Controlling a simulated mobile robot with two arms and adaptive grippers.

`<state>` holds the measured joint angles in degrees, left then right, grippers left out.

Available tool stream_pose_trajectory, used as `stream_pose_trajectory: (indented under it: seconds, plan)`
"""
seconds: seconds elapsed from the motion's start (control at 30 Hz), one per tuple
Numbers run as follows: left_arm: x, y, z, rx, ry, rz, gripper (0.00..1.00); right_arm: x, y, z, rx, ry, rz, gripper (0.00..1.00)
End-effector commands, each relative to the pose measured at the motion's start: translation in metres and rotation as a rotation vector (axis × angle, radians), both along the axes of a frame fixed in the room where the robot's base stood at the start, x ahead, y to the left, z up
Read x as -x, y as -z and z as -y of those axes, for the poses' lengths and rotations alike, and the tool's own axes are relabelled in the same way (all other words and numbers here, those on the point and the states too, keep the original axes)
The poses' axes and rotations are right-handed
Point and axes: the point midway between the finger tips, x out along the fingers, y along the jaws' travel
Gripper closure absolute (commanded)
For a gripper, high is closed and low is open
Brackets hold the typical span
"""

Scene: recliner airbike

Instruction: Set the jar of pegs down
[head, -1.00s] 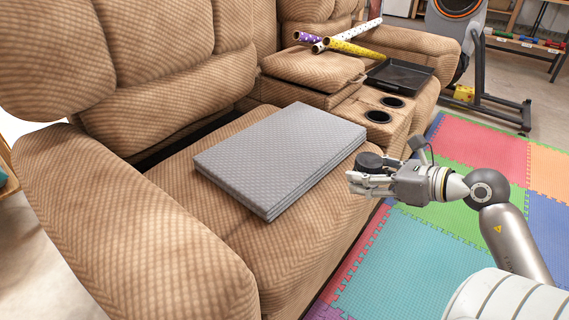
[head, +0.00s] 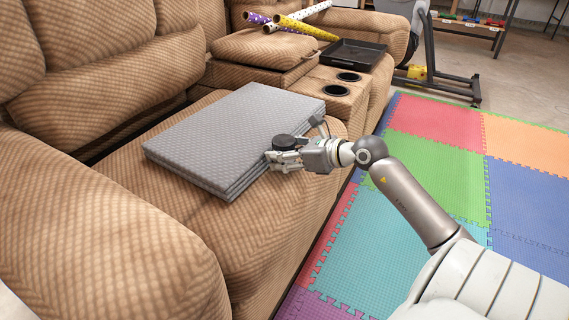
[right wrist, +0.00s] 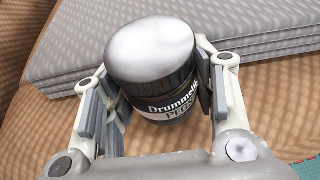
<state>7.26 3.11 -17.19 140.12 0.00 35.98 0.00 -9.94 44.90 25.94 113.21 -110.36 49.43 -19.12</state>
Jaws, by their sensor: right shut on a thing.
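The jar of pegs (right wrist: 160,80) is dark with a pale, shiny lid and a label with "PEGS" on it in the right wrist view. My right gripper (right wrist: 160,105) is shut on it, with a finger on each side. In the head view the jar (head: 284,142) shows as a dark round top at my right gripper (head: 285,157), in front of the right edge of the folded grey mat (head: 235,130). The jar's underside is hidden, and I cannot tell whether it touches the seat. My left gripper is not in view.
The folded mat lies on the brown recliner seat (head: 150,225). Beyond it are a console with two cup holders (head: 335,89), a black tray (head: 351,55) and several wrapping rolls (head: 305,27). Coloured foam tiles (head: 430,150) cover the floor at right.

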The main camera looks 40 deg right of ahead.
Motion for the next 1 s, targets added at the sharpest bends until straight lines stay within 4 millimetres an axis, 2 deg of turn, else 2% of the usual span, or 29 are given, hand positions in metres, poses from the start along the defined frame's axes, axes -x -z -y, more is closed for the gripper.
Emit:
stream_pose_trajectory:
  seconds: [0.03, 0.1, 0.53, 0.57, 0.7, 0.73, 1.0]
  plan:
    - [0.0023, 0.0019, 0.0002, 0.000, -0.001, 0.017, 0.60, -0.0002, 0.0079, 0.0000, 0.000, 0.001, 0.003, 0.80]
    - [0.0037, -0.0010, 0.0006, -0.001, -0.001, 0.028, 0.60, -0.0002, 0.0110, 0.0000, 0.000, 0.001, 0.003, 0.80]
    - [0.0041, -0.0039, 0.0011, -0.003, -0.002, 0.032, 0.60, 0.0001, 0.0139, 0.0000, 0.000, 0.001, 0.003, 0.80]
    - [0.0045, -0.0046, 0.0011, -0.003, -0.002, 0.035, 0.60, 0.0003, 0.0152, 0.0000, 0.000, 0.000, 0.001, 0.47]
    - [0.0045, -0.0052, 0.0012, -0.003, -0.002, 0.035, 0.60, 0.0002, 0.0144, -0.0001, 0.000, 0.000, 0.001, 0.29]
    - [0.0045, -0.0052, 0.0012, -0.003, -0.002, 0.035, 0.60, 0.0002, 0.0144, -0.0001, 0.000, 0.000, 0.001, 0.27]
    - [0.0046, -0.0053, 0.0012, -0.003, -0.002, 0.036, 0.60, 0.0002, 0.0141, 0.0001, 0.000, 0.000, 0.001, 0.27]
